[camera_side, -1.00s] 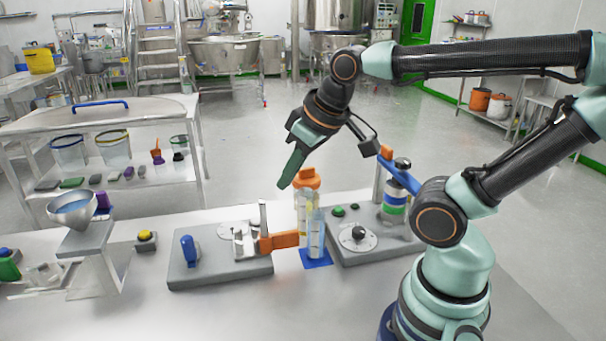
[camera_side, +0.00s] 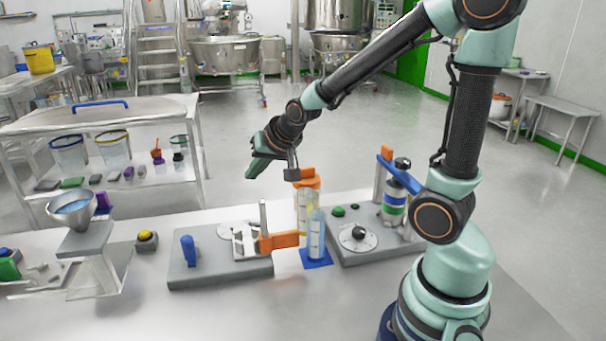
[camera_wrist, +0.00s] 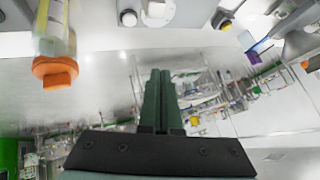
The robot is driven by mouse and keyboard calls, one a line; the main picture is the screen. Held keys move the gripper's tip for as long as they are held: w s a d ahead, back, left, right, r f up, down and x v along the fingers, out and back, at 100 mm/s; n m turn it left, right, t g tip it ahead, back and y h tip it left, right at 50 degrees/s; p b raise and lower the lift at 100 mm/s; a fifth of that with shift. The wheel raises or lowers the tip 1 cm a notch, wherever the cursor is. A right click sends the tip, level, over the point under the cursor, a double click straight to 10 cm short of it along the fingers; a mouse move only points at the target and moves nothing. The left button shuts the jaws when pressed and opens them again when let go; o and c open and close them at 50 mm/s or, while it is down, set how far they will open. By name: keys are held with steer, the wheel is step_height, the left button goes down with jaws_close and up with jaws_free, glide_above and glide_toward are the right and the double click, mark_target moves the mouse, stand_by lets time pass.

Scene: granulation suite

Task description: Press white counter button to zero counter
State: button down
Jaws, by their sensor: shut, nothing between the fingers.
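My gripper (camera_side: 252,172) is shut and empty, in the air above and behind the grey plate with the blue knob. Its dark green fingers lie together in the wrist view (camera_wrist: 160,76). I cannot surely pick out a white counter button in the side view. In the wrist view a small white round piece (camera_wrist: 128,17) shows near the top edge, apart from the fingertips; I cannot tell if it is the button.
A blue knob (camera_side: 188,250) stands on the grey plate (camera_side: 220,272). An orange-capped cylinder (camera_side: 308,180) stands to its right. A yellow button (camera_side: 146,236) is to the left. A metal bowl (camera_side: 74,204) sits on a stand at the far left.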

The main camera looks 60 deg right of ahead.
mark_target(257, 222)
steer(key=w+d+f+m+t, duration=0.1)
steer(key=w+d+f+m, duration=0.2)
steer(key=f, duration=0.1)
steer(key=shift+w+d+f+h, duration=0.2)
steer(key=shift+w+d+h, duration=0.1)
steer(key=shift+d+h, duration=0.1)
steer(key=shift+f, duration=4.4)
steer(key=shift+f, duration=0.15)
steer(key=shift+f, duration=0.25)
steer(key=shift+f, duration=0.5)
steer(key=shift+a+r, duration=0.1)
steer(key=shift+r, duration=0.8)
